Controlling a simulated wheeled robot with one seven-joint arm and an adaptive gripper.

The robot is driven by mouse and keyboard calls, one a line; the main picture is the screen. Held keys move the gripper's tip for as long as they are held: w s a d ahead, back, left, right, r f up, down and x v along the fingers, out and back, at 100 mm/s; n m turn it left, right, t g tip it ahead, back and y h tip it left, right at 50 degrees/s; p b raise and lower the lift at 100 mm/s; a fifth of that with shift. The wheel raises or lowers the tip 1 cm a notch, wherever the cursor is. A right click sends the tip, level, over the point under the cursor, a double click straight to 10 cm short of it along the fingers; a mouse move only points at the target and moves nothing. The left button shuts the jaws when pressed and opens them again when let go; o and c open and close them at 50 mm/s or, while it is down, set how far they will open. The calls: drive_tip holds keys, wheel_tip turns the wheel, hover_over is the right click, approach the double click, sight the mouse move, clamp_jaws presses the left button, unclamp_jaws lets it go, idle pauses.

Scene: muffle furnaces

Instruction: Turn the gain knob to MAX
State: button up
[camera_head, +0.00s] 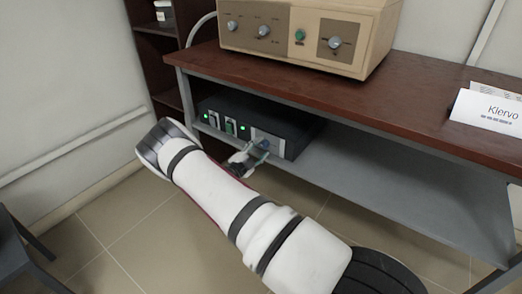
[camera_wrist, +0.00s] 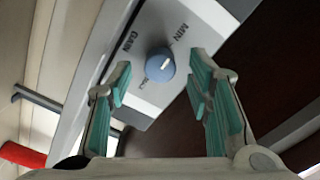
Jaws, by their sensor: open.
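The gain knob (camera_wrist: 158,68) is a round blue knob on a light grey panel (camera_wrist: 192,14), with the words GAIN and MIN printed near it. A short white mark on the knob points up and right, roughly toward MIN. In the head view the panel is on the front of a dark box (camera_head: 299,132) on the lower shelf. My gripper (camera_wrist: 159,82) is open, its teal-padded fingers on either side of the knob with visible gaps. It also shows in front of the panel in the head view (camera_head: 256,154).
The dark box also carries green-lit switches (camera_head: 230,127) left of the panel. A brown tabletop (camera_head: 420,97) lies above the lower shelf (camera_head: 400,180), holding a beige device (camera_head: 290,55) with several knobs and a white Klervo card (camera_head: 487,112). The shelf's right part is clear.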

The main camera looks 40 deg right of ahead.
drive_tip(key=shift+w+d, duration=0.15)
drive_tip(key=shift+d, duration=0.35)
clamp_jaws()
